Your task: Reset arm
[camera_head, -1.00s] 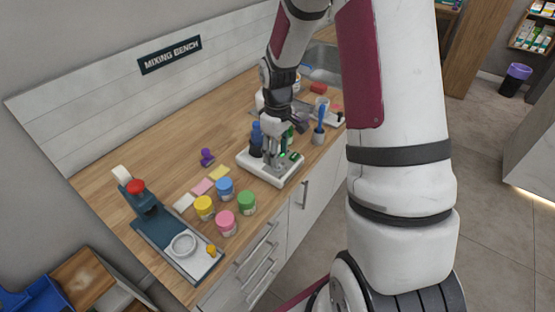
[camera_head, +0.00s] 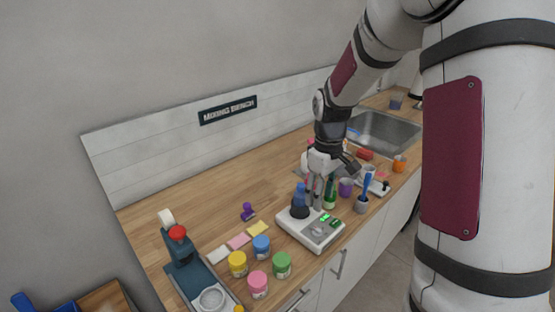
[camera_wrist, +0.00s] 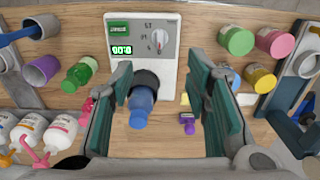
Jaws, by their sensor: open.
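My gripper (camera_head: 314,190) hangs over the bench, fingers pointing down, just behind a white device with green displays (camera_head: 310,232). In the wrist view its two green-padded fingers (camera_wrist: 160,90) are spread apart with nothing gripped. A blue bottle in a dark base (camera_head: 299,204) stands on the device's rear part. In the wrist view the blue bottle (camera_wrist: 142,105) lies between the fingers in the picture, apart from both pads. The device (camera_wrist: 145,60) shows a knob and a lit green readout there.
A green bottle (camera_head: 330,192) and a purple cup (camera_head: 346,187) stand right of the device. Several coloured jars (camera_head: 261,248) stand left of it, near a press with a red knob (camera_head: 178,233). A sink (camera_head: 385,132) is further right.

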